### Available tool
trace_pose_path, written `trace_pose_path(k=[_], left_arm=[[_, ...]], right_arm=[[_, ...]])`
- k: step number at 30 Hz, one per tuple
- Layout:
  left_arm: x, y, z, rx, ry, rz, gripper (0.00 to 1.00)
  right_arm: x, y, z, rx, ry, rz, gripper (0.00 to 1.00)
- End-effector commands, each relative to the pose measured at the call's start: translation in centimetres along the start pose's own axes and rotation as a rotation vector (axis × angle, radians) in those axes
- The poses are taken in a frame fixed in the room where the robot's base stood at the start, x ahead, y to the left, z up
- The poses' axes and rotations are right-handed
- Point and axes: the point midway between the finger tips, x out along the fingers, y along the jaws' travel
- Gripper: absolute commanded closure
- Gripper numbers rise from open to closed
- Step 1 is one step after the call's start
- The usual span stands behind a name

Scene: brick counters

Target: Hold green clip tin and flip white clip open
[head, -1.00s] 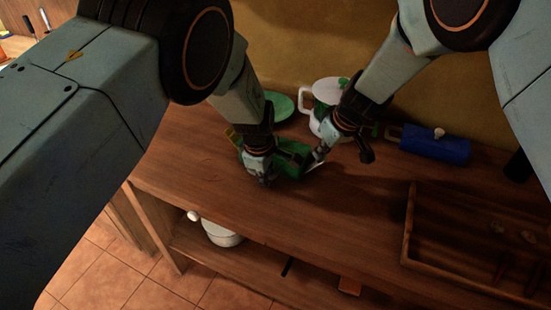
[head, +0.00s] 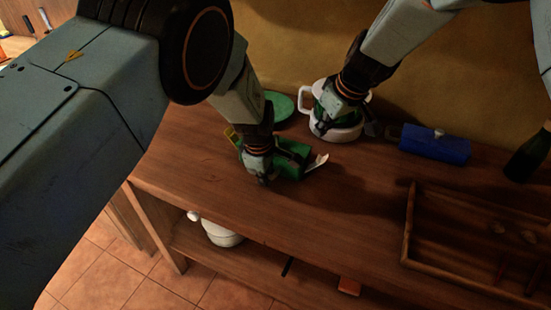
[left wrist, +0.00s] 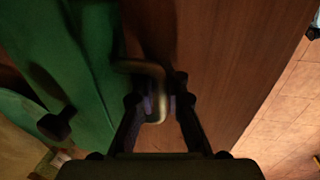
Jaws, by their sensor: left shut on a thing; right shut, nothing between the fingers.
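The green clip tin (head: 293,168) lies on the wooden counter in the head view. Its white clip (head: 317,162) sticks out, tilted up, from its right end. My right gripper (head: 325,120) is shut and empty, apart from the clip, in front of the white pot. I cannot tell whether it touches the pot.
The white pot (head: 348,134) with a side handle stands behind the tin. A green round thing (head: 280,105) lies at the back. A blue box (head: 434,144) stands right of the pot. A wooden tray (head: 409,225) is at the right. The counter in front is clear.

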Motion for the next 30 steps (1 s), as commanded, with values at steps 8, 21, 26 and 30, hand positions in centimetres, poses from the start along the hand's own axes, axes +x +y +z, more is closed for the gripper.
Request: trace_pose_path(k=[8, 21, 26, 30], left_arm=[[-0.02, 0.03, 0.00, 0.000, 0.000, 0.001, 1.00], [-0.01, 0.02, 0.00, 0.000, 0.000, 0.000, 0.62], [-0.01, 0.01, 0.00, 0.000, 0.000, 0.000, 0.61], [-0.06, 0.01, 0.00, 0.000, 0.000, 0.000, 0.61]], right_arm=[[-0.65, -0.05, -0.29, -0.001, -0.001, 0.000, 1.00], [-0.63, -0.04, -0.30, -0.001, -0.001, 0.000, 1.00], [-0.63, -0.03, -0.30, -0.001, 0.000, 0.000, 1.00], [-0.68, -0.03, -0.32, -0.001, 0.000, 0.000, 1.00]])
